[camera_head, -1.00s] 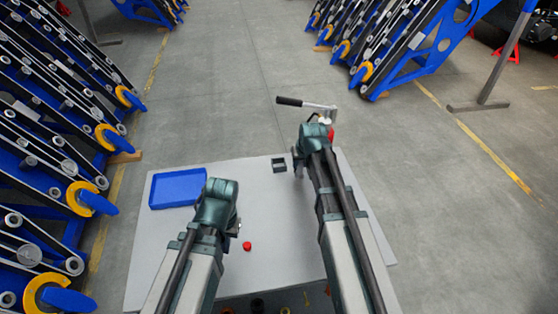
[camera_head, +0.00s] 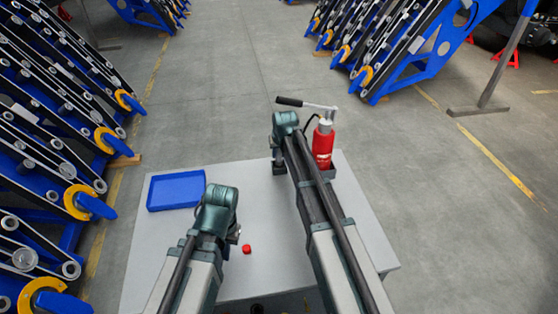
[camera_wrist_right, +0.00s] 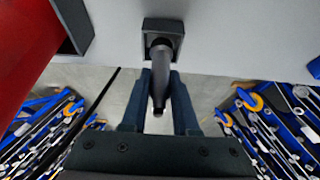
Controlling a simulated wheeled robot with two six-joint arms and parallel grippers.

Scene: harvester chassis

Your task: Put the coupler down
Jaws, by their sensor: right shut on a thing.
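The coupler (camera_wrist_right: 162,65) is a dark grey, stepped cylinder in the right wrist view. My right gripper (camera_wrist_right: 160,85) is shut on it. Its far end is at the opening of a small dark square holder (camera_wrist_right: 149,25) on the table; how deep it sits in there I cannot tell. In the head view my right gripper (camera_head: 277,160) is above that holder (camera_head: 280,169), and the coupler is hidden behind my arm. My left gripper (camera_head: 237,236) is low over the table's left half; its fingers are mostly hidden by my arm.
A red hand pump (camera_head: 323,148) with a black-gripped lever stands in a dark tray right of my right gripper. A blue tray (camera_head: 176,205) is at the table's back left. A small red cap (camera_head: 247,249) lies beside my left gripper. The table's middle (camera_head: 250,200) is clear.

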